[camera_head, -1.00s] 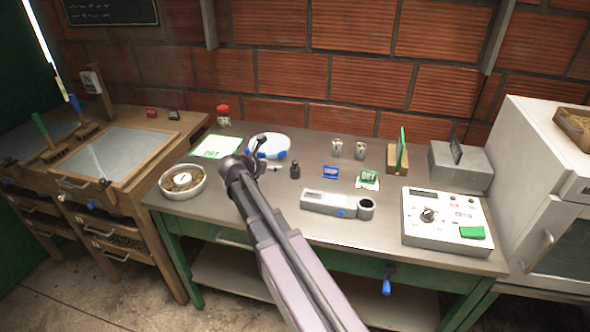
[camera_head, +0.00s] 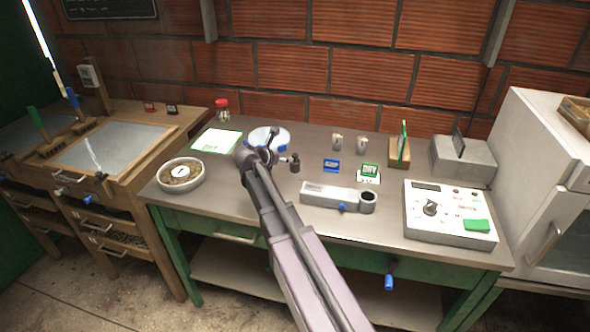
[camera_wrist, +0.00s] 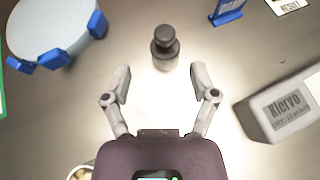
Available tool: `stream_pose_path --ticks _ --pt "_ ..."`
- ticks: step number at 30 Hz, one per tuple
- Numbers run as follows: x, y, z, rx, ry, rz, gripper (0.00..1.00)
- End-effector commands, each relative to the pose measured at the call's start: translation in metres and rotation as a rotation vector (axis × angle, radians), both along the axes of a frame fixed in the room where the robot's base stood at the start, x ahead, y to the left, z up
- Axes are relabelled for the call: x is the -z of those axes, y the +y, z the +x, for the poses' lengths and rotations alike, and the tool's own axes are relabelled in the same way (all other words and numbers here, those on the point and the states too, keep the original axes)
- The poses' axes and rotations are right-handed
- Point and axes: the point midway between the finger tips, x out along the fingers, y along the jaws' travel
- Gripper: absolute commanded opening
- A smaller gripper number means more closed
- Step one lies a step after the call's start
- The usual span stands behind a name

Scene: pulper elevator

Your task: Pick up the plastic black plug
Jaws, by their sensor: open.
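The black plug (camera_head: 295,163) stands upright on the metal tabletop, just right of my gripper in the head view. In the wrist view the black plug (camera_wrist: 165,46) is seen from above, a little beyond the fingertips and roughly centred between them. My gripper (camera_wrist: 160,82) is open, with its two fingers spread and nothing between them. In the head view my gripper (camera_head: 284,158) is partly hidden by my own arm. I cannot tell its exact height above the table.
A white dish with blue clips (camera_wrist: 52,28) lies to the left, and a grey device (camera_wrist: 285,105) to the right. A blue sign (camera_wrist: 228,10) stands beyond. In the head view, two metal cups (camera_head: 349,143) and a control box (camera_head: 449,212) stand further right. Bare tabletop surrounds the plug.

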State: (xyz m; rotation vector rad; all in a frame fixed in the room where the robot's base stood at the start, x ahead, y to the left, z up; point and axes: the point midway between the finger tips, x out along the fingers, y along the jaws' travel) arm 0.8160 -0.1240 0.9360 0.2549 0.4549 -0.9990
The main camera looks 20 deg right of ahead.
Motion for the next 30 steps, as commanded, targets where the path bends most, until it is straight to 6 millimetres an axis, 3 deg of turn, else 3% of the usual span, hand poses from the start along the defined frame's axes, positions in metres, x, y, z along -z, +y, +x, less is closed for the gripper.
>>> stream_pose_path --ticks 6,20,30 --pt "0.01 -0.014 0.009 0.0 0.0 0.0 0.75" --pt "0.011 -0.016 0.009 0.0 0.0 0.0 0.75" --pt "0.031 -0.036 0.016 0.001 0.0 0.001 0.75"
